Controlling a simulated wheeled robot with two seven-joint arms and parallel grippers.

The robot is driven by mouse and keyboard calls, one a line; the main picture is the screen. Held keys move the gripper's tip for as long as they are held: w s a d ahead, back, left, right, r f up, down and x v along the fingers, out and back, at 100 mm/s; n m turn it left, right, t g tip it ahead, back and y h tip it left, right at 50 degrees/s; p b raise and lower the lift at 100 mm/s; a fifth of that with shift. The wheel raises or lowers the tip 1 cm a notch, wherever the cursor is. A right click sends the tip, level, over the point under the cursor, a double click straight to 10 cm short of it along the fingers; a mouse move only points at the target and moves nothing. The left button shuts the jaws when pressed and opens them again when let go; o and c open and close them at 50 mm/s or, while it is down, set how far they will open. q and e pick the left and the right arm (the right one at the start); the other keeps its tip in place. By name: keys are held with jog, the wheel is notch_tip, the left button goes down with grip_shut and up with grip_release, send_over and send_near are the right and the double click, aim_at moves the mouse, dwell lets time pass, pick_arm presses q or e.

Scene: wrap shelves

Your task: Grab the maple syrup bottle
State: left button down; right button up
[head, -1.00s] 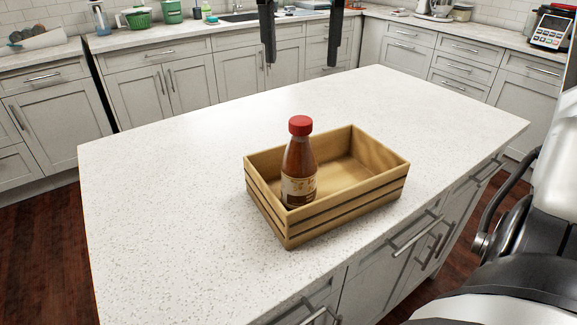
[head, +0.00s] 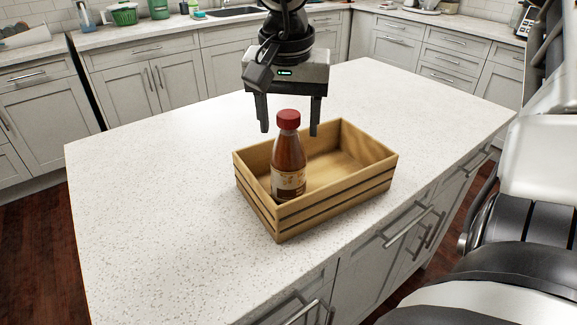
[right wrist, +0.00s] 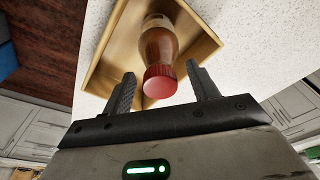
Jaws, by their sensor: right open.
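The maple syrup bottle (head: 288,160) is brown with a red cap and a pale label. It stands upright in the left end of a wooden crate (head: 335,200) on the island counter. My right gripper (head: 289,131) is open and points down, with its fingers on either side of the bottle's cap in the head view. In the right wrist view the red cap (right wrist: 160,81) shows between the two open fingers (right wrist: 163,83), with a gap on each side. The bottle's lower part is hidden by the crate wall in the head view. My left gripper is not in view.
The white island counter (head: 150,190) is clear around the crate. The crate's right part is empty. Grey cabinets and a back counter with a sink (head: 232,12) and several kitchen items stand beyond the island.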

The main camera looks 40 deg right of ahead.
grip_shut()
jog(key=shift+r, duration=0.1)
